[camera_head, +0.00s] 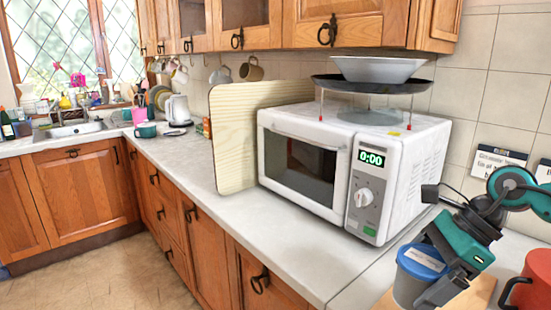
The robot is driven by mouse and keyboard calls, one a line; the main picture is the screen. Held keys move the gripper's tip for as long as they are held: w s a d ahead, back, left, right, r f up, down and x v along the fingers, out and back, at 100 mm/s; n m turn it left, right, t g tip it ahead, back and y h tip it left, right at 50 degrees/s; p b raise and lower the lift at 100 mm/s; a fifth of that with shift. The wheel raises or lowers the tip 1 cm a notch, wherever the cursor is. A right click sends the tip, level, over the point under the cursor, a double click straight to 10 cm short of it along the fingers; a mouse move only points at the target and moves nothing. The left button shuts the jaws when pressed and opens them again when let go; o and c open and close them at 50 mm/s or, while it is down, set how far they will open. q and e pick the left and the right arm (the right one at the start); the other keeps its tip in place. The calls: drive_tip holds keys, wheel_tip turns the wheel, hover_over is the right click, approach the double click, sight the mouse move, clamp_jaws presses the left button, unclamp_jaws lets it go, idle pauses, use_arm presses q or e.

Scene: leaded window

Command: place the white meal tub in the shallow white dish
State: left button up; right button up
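A shallow white dish (378,69) sits on a dark round pan on a stand above the microwave. No other meal tub is visible. My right gripper (432,262), teal and black, comes in from the right and is close against the tub, with a dark finger at its front right side. Whether the fingers grip the tub is unclear. My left gripper is out of view.
The white microwave (415,175) stands on the counter (290,235), with the dark pan (340,85) raised over it. A ribbed cream board (232,150) leans at its left. A red mug (527,285) is at the lower right. Wall cabinets hang above the dish.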

sight(403, 299)
drive_tip(key=n, duration=0.1)
drive_tip(key=n+g, duration=0.1)
drive_tip(key=a+f+n+g, duration=0.1)
drive_tip(key=shift+s+n, duration=0.2)
drive_tip(key=shift+n, duration=0.2)
drive_tip(key=n, duration=0.1)
drive_tip(key=n+g, duration=0.1)
drive_tip(key=a+f+n+g+h, duration=0.1)
drive_tip(key=n, duration=0.1)
drive_tip(key=shift+s, duration=0.35)
drive_tip(key=n+g+h, duration=0.1)
drive_tip(key=n, duration=0.1)
drive_tip(key=s+a+f+n+h, duration=0.1)
drive_tip(key=n, duration=0.1)
drive_tip(key=f+n+g+h, duration=0.1)
drive_tip(key=n, duration=0.1)
drive_tip(key=shift+s+a+n+g, duration=0.15)
drive_tip(key=shift+n+g, duration=0.15)
drive_tip(key=n+h, duration=0.1)
drive_tip(key=f+n, duration=0.1)
drive_tip(key=n, duration=0.1)
drive_tip(key=s+a+n+h, duration=0.1)
drive_tip(key=shift+f+n+g+h, duration=0.25)
drive_tip(key=shift+n+g+h, duration=0.05)
drive_tip(key=shift+n, duration=0.1)
